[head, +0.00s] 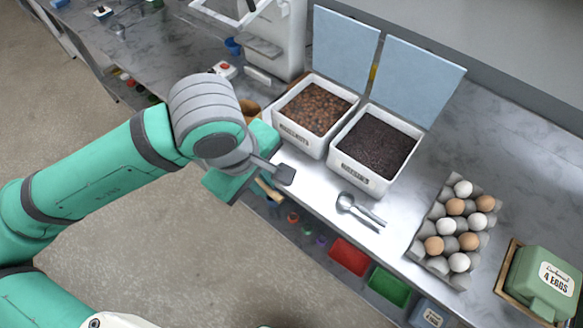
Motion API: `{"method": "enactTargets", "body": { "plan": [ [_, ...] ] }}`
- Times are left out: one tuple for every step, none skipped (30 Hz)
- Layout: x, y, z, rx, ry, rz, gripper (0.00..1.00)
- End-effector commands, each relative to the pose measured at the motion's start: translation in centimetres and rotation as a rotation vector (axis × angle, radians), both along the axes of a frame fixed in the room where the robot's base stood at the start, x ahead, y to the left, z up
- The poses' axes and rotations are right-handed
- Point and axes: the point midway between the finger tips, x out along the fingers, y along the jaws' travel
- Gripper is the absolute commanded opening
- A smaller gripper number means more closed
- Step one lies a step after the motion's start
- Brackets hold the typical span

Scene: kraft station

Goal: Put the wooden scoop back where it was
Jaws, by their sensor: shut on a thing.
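My gripper (270,182) is over the front edge of the counter, left of centre, with its jaws shut on the wooden scoop. Only a short tan piece of the wooden scoop (268,190) shows below the dark finger; the rest is hidden by my gripper and arm. Two open white bins stand just behind and to the right of my gripper. The left bin (313,143) holds brown beans or nuts, and the right bin (360,178) holds a darker, finer content. Their pale blue lids are raised.
A metal scoop (360,210) lies on the counter in front of the right bin. An egg tray (422,245) and a green egg carton (546,283) are at right. A brown rounded thing (250,108) is partly hidden behind my arm.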

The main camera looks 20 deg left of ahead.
Motion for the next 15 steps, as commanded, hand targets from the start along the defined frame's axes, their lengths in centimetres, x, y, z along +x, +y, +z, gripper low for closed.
{"method": "enactTargets", "body": {
  "plan": [
    [0.6, -0.4, -0.3, -0.002, 0.002, -0.005, 0.00],
    [1.1, -0.6, -0.5, -0.002, 0.002, -0.005, 0.00],
    [1.8, -1.0, -0.9, -0.004, 0.002, -0.004, 0.00],
    [2.4, -1.2, -1.2, -0.004, 0.001, -0.004, 0.00],
    [3.0, -1.5, -1.5, -0.005, 0.002, -0.005, 0.00],
    [3.7, -1.8, -1.8, -0.004, 0.001, -0.004, 0.00],
    [4.3, -2.1, -2.1, -0.004, 0.002, -0.003, 0.00],
    [4.9, -2.3, -2.4, -0.005, 0.002, -0.003, 0.00],
    [5.7, -2.7, -2.8, -0.005, 0.002, -0.003, 0.00],
    [6.3, -2.9, -3.1, -0.005, 0.001, -0.002, 0.00],
    [6.8, -3.2, -3.3, -0.004, 0.001, -0.003, 0.00],
    [7.6, -3.5, -3.7, -0.004, 0.002, -0.003, 0.00],
    [8.1, -3.7, -4.1, -0.004, 0.002, -0.002, 0.00],
    [8.4, -3.9, -4.7, -0.005, 0.002, -0.001, 0.00],
    [8.9, -4.1, -5.5, -0.005, 0.003, -0.001, 0.00]
  ]
}}
